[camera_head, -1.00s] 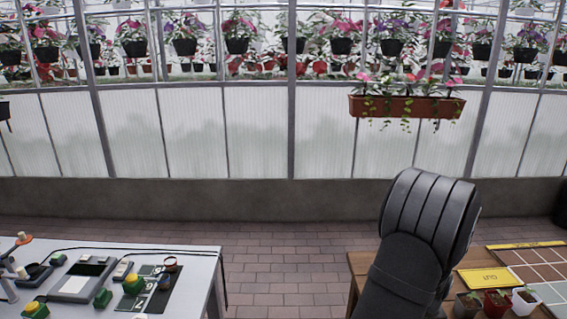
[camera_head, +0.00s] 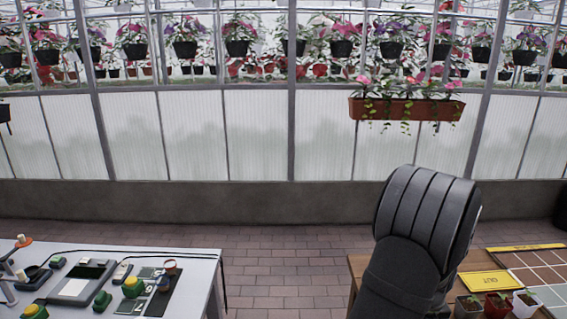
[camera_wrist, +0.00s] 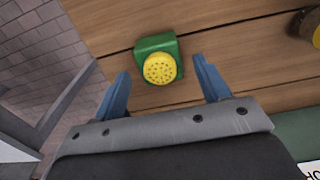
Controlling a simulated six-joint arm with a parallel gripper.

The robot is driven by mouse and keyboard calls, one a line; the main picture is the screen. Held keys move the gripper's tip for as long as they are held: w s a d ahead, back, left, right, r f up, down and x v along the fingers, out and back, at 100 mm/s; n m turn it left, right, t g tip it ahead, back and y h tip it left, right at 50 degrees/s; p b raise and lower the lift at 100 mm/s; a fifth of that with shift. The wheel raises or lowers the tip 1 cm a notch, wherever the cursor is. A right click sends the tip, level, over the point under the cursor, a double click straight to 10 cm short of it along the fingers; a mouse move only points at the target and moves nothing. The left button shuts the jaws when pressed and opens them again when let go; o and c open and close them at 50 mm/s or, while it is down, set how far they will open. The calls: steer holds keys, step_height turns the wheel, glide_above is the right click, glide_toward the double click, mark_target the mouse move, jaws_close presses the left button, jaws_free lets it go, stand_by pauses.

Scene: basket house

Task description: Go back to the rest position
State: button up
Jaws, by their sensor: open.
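My gripper (camera_wrist: 161,67) is open, its two blue fingers spread apart in the wrist view. A green block with a round, dotted yellow top (camera_wrist: 158,66) lies on the wooden table (camera_wrist: 235,50), showing between the fingertips with gaps on both sides. It is not gripped, and I cannot tell the height of the fingers above the table. In the head view my dark arm rises over the wooden table at the right, and the gripper is hidden there.
A white table (camera_head: 200,262) at the left bears several green-and-yellow pieces and devices. Small potted seedlings (camera_head: 497,304), a yellow sign (camera_head: 490,282) and a tiled tray (camera_head: 540,272) lie right of my arm. A hanging planter (camera_head: 407,108) is behind. Brick floor lies between the tables.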

step_height(320, 180, down, 4)
steer(key=shift+r, duration=0.1)
step_height(320, 180, up, 4)
steer(key=shift+r, duration=0.15)
steer(key=s+d+r, duration=0.4)
steer(key=s+r, duration=0.3)
steer(key=s, duration=0.4)
steer(key=w+a+n, duration=0.5)
steer(key=w+a, duration=0.9)
steer(key=w, duration=0.5)
steer(key=w+a+n, duration=0.2)
steer(key=w+a, duration=0.3)
steer(key=a, duration=0.6)
steer(key=w+a+n, duration=0.3)
steer(key=w+a, duration=0.2)
steer(key=a, duration=0.7)
steer(key=shift+a, duration=0.2)
steer(key=shift+o, duration=0.4)
steer(key=shift+n, duration=0.3)
